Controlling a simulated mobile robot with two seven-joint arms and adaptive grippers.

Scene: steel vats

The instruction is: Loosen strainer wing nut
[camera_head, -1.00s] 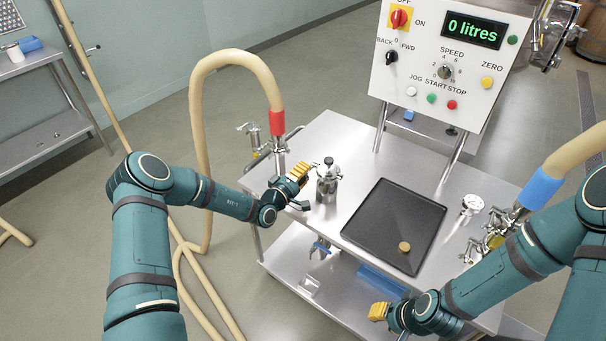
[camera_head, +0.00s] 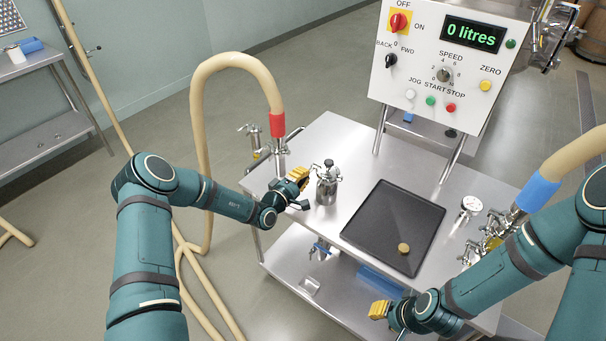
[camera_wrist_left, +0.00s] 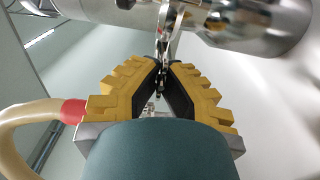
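A black tray (camera_head: 374,238) with a brass-coloured disc (camera_head: 403,248) lies right of the strainer. A hose with a red cuff (camera_head: 278,124) rises behind my left gripper. A control panel (camera_head: 445,65) stands at the back. A blue-cuffed hose (camera_head: 538,192) is at right.

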